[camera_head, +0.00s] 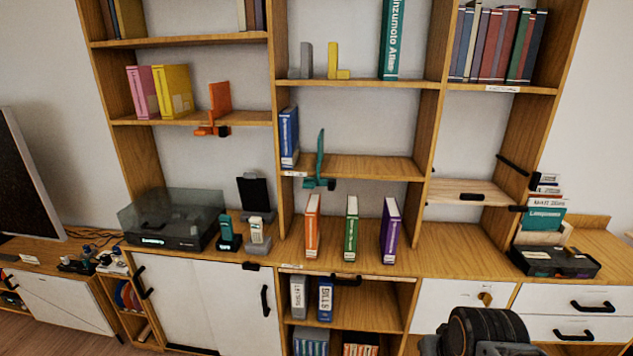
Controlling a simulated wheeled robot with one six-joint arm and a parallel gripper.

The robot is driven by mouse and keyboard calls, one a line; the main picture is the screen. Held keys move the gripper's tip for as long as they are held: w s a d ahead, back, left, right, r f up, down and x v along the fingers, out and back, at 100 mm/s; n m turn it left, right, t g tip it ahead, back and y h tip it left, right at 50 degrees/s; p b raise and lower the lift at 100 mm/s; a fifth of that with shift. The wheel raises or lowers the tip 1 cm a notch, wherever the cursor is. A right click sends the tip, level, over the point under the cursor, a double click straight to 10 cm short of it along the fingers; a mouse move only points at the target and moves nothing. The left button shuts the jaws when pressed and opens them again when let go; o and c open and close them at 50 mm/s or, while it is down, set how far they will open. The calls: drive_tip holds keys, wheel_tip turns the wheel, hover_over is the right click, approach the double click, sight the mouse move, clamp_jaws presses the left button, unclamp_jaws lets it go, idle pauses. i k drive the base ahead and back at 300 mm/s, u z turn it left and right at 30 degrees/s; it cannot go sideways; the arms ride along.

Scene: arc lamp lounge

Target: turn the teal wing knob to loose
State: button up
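A teal bookend (320,151) stands upright at the front edge of the middle shelf, clamped onto it. Its teal wing knob (318,184) shows small just below that edge, beside a dark part at its right. The knob's exact turn, and any marking for loose or tight, are too small to read. A part of my arm shows at the bottom right, well below and to the right of the knob. My gripper is not in view, and nothing is seen touching the knob.
A similar orange bookend clamp (219,104) sits on the shelf to the upper left. A blue book (289,137) stands left of the teal bookend. Orange (312,226), green (351,228) and purple (390,230) books stand on the counter below. The shelf right of the bookend is bare.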

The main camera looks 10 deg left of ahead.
sight(310, 185)
drive_tip(key=k, duration=0.5)
drive_tip(key=u, duration=0.05)
drive_tip(key=i, duration=0.8)
drive_tip(key=u, duration=1.05)
drive_tip(key=i, duration=0.45)
drive_tip(key=u, duration=0.4)
